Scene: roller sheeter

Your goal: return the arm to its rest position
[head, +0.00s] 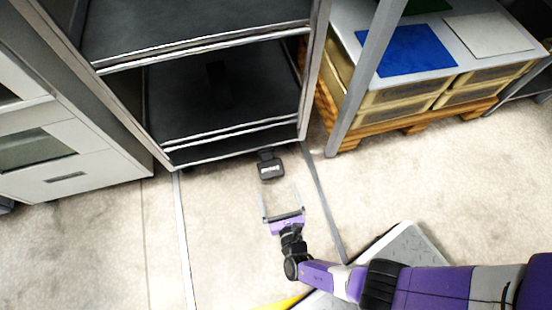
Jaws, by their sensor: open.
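My gripper (281,203) is at the end of my purple and black arm, which reaches in from the lower right. Its two thin fingers are spread apart and point up the picture, with nothing between them. Only the pale floor shows between and around the fingers. A small black object (270,167) with a light label appears just beyond the fingertips, by the foot of the dark rack. A gap shows between it and the fingers; I cannot tell its height.
A dark metal rack (215,136) with shelves stands ahead. White cabinets (75,172) stand at left. At right, beige crates (392,98) on a wooden pallet (406,128) carry a top with blue (407,50) and white (490,34) sheets. A grey post (352,105) stands before them. Pale floor (222,225) is clear at left.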

